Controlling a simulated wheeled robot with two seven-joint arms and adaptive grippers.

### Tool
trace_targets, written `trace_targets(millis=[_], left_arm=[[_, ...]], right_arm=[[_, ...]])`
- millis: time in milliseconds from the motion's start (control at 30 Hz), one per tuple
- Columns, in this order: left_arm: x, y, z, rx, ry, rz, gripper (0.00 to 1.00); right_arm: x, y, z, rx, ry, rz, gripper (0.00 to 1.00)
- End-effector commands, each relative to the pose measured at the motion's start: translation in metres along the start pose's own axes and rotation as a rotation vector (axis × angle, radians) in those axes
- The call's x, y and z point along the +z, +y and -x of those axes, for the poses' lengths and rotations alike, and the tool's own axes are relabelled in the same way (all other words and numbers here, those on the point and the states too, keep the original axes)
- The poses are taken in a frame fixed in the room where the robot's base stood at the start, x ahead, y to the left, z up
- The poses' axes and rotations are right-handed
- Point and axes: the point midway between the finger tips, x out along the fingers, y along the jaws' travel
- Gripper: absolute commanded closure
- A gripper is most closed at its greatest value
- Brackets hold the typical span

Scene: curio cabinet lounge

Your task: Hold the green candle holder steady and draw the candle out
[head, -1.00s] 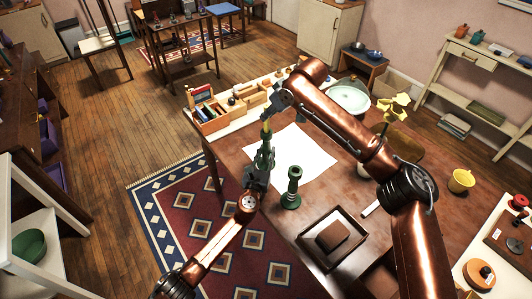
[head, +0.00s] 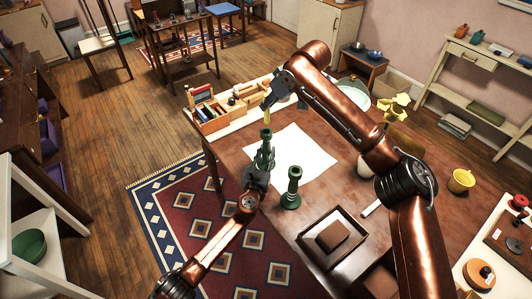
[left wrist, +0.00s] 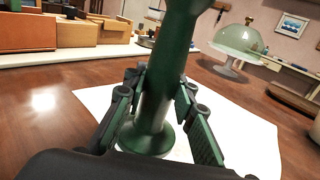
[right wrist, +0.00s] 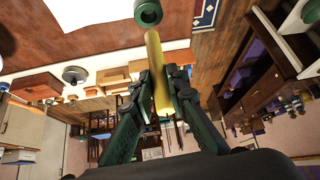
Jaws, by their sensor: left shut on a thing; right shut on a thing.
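A white sheet (head: 300,152) lies on the brown table. A dark square tray (head: 333,237) holds a brown block near the front. A long cream board (head: 213,128) with wooden boxes runs along the far edge.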

Motion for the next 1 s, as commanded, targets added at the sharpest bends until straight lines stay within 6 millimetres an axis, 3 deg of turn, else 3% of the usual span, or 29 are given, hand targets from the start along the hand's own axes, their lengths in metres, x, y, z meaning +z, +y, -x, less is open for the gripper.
trace_targets(millis=[167, 1000], left_arm=[[0.0, 0.001, 0.0, 0.001, 0.001, 0.0, 1.0], [0.0, 0.0, 0.0, 0.001, 0.0, 0.0, 1.0]], right_arm=[[-0.002, 0.0, 0.003, 0.0, 0.001, 0.0, 1.0], [-0.046, -0.001, 0.066, 0.0, 0.0, 0.0, 1.0]])
